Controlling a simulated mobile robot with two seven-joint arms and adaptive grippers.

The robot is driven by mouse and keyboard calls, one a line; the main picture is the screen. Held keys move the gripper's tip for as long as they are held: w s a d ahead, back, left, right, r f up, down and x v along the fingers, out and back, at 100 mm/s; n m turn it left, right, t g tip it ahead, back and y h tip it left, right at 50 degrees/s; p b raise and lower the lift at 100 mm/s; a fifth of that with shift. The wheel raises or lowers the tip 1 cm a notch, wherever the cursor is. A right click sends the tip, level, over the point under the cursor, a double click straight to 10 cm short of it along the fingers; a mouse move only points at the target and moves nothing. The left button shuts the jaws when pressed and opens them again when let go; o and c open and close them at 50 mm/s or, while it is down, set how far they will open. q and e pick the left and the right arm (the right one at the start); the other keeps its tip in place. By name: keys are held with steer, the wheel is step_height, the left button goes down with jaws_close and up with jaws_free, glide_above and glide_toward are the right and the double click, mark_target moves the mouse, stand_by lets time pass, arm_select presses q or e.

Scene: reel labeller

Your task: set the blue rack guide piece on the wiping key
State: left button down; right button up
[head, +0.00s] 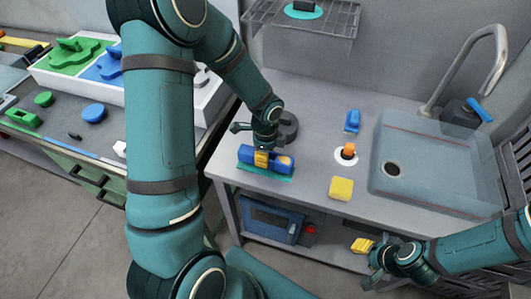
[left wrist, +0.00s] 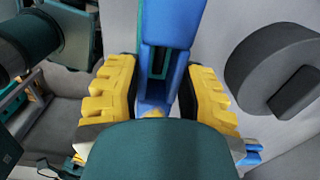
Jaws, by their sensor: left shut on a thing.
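My left gripper (head: 262,158) is shut on a blue block, which I take for the blue rack guide piece (head: 246,153). In the left wrist view its yellow fingers (left wrist: 160,98) press on both sides of the blue piece (left wrist: 170,25). The piece is at the counter's left front, over a teal strip (head: 263,175); I cannot tell whether they touch. An orange peg on a white disc (head: 347,157) stands to the right, apart from the piece; I cannot tell whether it is the wiping key. My right gripper (head: 362,262) is low in front of the counter; its jaw opening is unclear.
A yellow sponge-like block (head: 341,188) and a small blue item (head: 352,121) lie on the counter (head: 310,180). A dark round object (head: 287,128) is close behind my left gripper. A sink (head: 440,165) with a tap (head: 495,50) fills the right.

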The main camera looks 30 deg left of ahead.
arm_select(q)
steer(key=shift+f, duration=0.25)
steer(key=c, duration=0.6)
jaws_free()
steer(key=shift+r, duration=0.15)
steer(key=shift+r, duration=0.25)
step_height(320, 180, up, 12)
steer(key=p, duration=0.2)
steer(key=shift+r+p, duration=0.25)
steer(key=shift+p, duration=0.05)
